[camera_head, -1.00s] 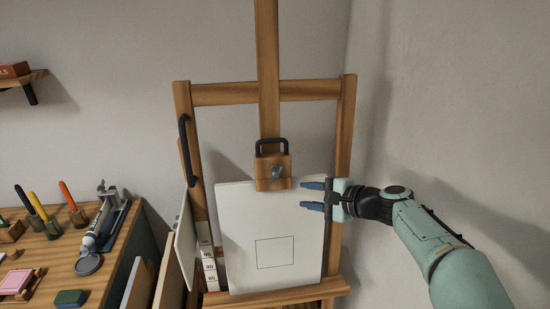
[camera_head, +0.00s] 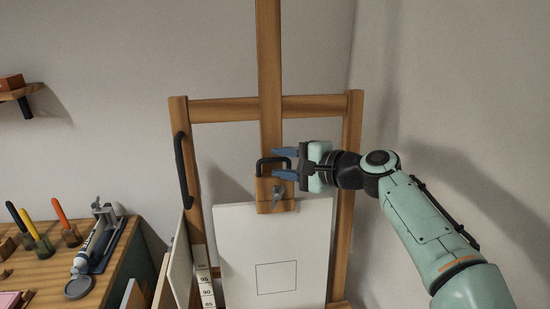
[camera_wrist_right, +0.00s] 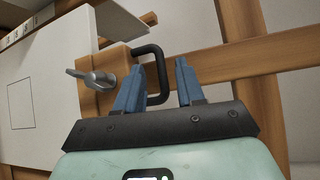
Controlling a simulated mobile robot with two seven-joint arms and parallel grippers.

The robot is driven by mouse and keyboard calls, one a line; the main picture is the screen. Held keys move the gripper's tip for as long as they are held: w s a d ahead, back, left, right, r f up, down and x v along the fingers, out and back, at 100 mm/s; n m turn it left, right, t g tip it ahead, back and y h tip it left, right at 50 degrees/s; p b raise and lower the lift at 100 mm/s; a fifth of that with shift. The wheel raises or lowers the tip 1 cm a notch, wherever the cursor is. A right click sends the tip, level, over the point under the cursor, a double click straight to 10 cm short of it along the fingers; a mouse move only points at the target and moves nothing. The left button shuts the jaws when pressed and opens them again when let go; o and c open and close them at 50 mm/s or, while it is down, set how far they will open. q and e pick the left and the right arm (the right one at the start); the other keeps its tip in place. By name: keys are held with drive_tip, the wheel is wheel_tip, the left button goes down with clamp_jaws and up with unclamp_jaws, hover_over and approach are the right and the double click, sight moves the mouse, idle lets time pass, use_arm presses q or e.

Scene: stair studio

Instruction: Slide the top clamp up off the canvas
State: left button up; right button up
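The top clamp (camera_head: 266,199) is a wooden block on the easel's centre mast, with a black handle (camera_head: 261,168) on top and a grey wing screw (camera_head: 279,193) in front. Its lower end overlaps the top edge of the white canvas (camera_head: 240,240). My right gripper (camera_head: 284,163) is at the handle, its blue fingers open and pointing left. In the right wrist view, the handle (camera_wrist_right: 164,75) shows between the fingertips (camera_wrist_right: 159,75); I cannot tell whether they touch it. My left gripper is out of view.
The easel's right post (camera_head: 347,190) stands close behind my right arm. A black handle (camera_head: 183,170) is on its left post. A workbench (camera_head: 45,275) with pens and a paint tube stands at left. The mast (camera_head: 269,60) above the clamp is clear.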

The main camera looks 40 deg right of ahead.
drive_tip(key=shift+x, duration=1.25)
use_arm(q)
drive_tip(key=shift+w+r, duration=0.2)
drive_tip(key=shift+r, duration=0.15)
use_arm(e)
clamp_jaws()
drive_tip(key=shift+r+p, duration=0.25)
drive_tip(key=shift+p, duration=0.1)
drive_tip(key=r+p, duration=0.1)
drive_tip(key=r, duration=0.2)
drive_tip(key=r+p, duration=0.2)
drive_tip(key=r, duration=0.1)
drive_tip(key=w+r+p, duration=0.1)
drive_tip(key=r+p, duration=0.1)
drive_tip(key=r, duration=0.1)
drive_tip(key=shift+w+d+r, duration=0.1)
drive_tip(key=shift+d+r, duration=0.2)
drive_tip(key=shift+d, duration=0.05)
drive_tip(key=shift+w+r, duration=0.15)
drive_tip(key=shift+r, duration=0.05)
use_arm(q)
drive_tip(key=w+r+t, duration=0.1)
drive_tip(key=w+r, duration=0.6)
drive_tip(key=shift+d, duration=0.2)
use_arm(e)
drive_tip(key=shift+r, duration=0.15)
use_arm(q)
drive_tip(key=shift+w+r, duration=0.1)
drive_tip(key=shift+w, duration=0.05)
